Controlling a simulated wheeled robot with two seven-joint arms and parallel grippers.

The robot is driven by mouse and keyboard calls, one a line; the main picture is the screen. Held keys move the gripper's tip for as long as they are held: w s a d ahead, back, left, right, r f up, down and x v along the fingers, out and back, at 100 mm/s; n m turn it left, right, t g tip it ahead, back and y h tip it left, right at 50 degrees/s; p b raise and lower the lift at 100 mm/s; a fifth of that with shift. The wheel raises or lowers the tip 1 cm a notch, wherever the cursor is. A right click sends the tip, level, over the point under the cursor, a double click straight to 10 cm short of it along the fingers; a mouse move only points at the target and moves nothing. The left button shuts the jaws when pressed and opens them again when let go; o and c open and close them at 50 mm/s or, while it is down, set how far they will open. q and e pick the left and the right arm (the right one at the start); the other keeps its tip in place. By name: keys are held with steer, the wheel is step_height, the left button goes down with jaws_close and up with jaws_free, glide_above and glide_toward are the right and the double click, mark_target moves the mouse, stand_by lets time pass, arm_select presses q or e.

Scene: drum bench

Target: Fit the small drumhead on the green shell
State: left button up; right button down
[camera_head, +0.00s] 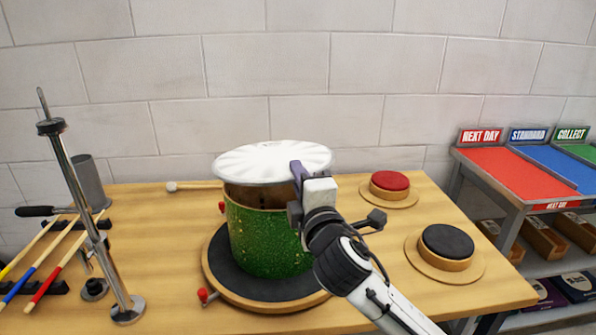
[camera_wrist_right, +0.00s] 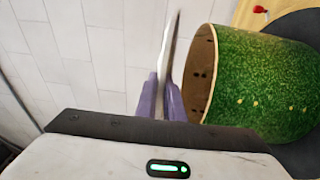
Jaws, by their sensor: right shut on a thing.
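The white drumhead (camera_head: 262,162) is in my right gripper (camera_head: 299,178), which pinches its right edge. The drumhead hangs roughly level over the green shell (camera_head: 268,238), a little above its open top. The wooden inside of the shell shows below the drumhead at the left. In the right wrist view the drumhead (camera_wrist_right: 168,55) is seen nearly edge-on between the purple fingers (camera_wrist_right: 167,100), with a gap to the rim of the green shell (camera_wrist_right: 250,85). The shell stands upright on a round dark pad (camera_head: 217,268). My left gripper is not in view.
A metal stand (camera_head: 90,220) and several drumsticks (camera_head: 45,268) are at the left. A mallet (camera_head: 190,186) lies behind the shell. A red round pad (camera_head: 390,182) and a black one (camera_head: 447,243) are at the right. Coloured sorting trays (camera_head: 515,172) stand beyond the bench's right edge.

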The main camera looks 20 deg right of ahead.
steer(key=shift+f+b, duration=1.2)
steer(key=shift+f, duration=0.15)
steer(key=shift+f+b, duration=0.35)
steer(key=shift+f, duration=0.35)
steer(key=c, duration=1.5)
jaws_free()
steer(key=shift+c, duration=0.2)
steer(key=shift+f, duration=0.1)
